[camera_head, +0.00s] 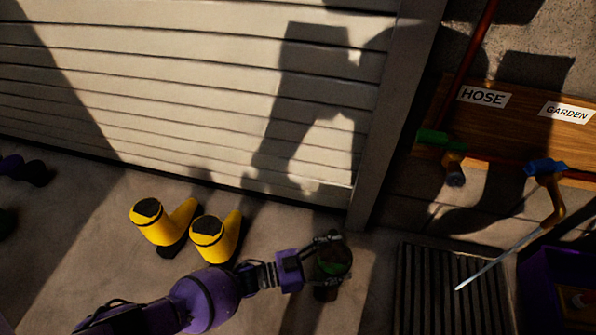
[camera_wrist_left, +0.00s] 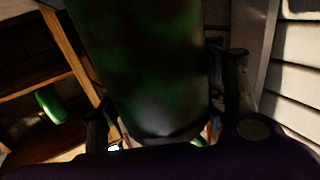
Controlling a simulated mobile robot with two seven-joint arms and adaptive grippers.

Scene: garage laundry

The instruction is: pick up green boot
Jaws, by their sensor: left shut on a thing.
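The green boot (camera_head: 333,262) is at the end of my left arm in the head view, in shadow near the foot of the door frame. My left gripper (camera_head: 328,258) is shut on its upper part, with fingers on either side. In the left wrist view the dark green boot (camera_wrist_left: 145,70) fills the middle, between the two fingers of the left gripper (camera_wrist_left: 168,105). Whether its sole touches the floor I cannot tell. My right gripper is not in view.
Two yellow boots (camera_head: 212,238) stand left of my arm before the white slatted door (camera_head: 190,90). A slatted floor grate (camera_head: 425,290) and a purple crate (camera_head: 537,285) are at right. A green tap (camera_head: 433,137) and a blue tap (camera_head: 545,167) are on the wall.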

